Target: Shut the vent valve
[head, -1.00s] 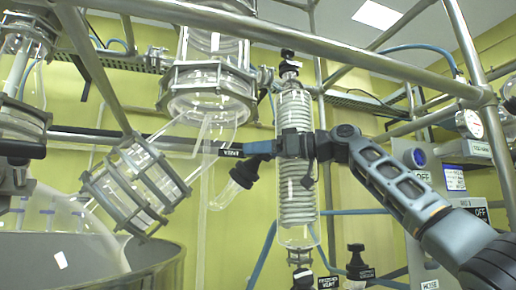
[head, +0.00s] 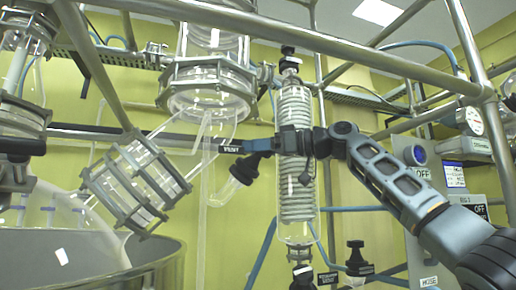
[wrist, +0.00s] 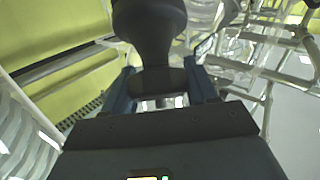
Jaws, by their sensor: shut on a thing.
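The vent valve has a black handle (head: 245,168) beside a small black VENT label (head: 230,149), left of the coil condenser, with a short glass piece (head: 221,194) below it. My gripper (head: 262,146) reaches across the front of the condenser from the right, and its jaws are closed at the valve. In the wrist view the black handle (wrist: 150,25) rises from between the two dark blue fingers (wrist: 163,85), which are shut on its narrow lower part. The fingers and handle hide the valve body, so I cannot tell how far it is turned.
The glass coil condenser (head: 297,200) stands close behind my wrist. Steel frame bars (head: 300,50) cross above, and a flanged glass vessel (head: 210,88) hangs upper left. A tilted flanged glass section (head: 136,185) and a large steel vessel (head: 150,270) are lower left.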

